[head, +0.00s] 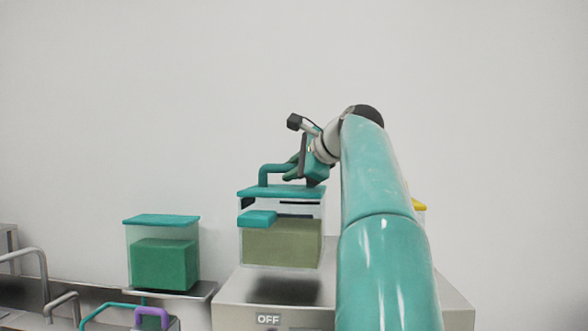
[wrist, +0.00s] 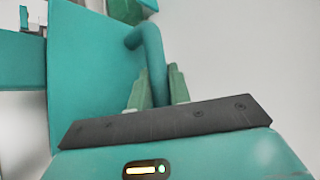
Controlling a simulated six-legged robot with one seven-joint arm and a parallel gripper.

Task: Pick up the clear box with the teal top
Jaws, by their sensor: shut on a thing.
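The clear box with the teal top (head: 282,243) holds an olive-green block and has a teal handle on its lid. It hangs above a grey platform marked OFF, with a dark shadow beneath it. My gripper (head: 296,172) is shut on the handle at the lid's right part. In the wrist view, the fingers of my gripper (wrist: 158,88) stand on both sides of the teal handle (wrist: 150,50), with the teal lid (wrist: 85,75) beside it. My arm hides what lies right of the box.
Another clear box with a teal lid (head: 162,252) and a green block inside stands on a lower ledge at left. The grey platform (head: 235,300) lies below the held box. Metal rails (head: 40,262) and a purple handle (head: 152,314) are at lower left. A yellow piece (head: 419,205) shows behind my arm.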

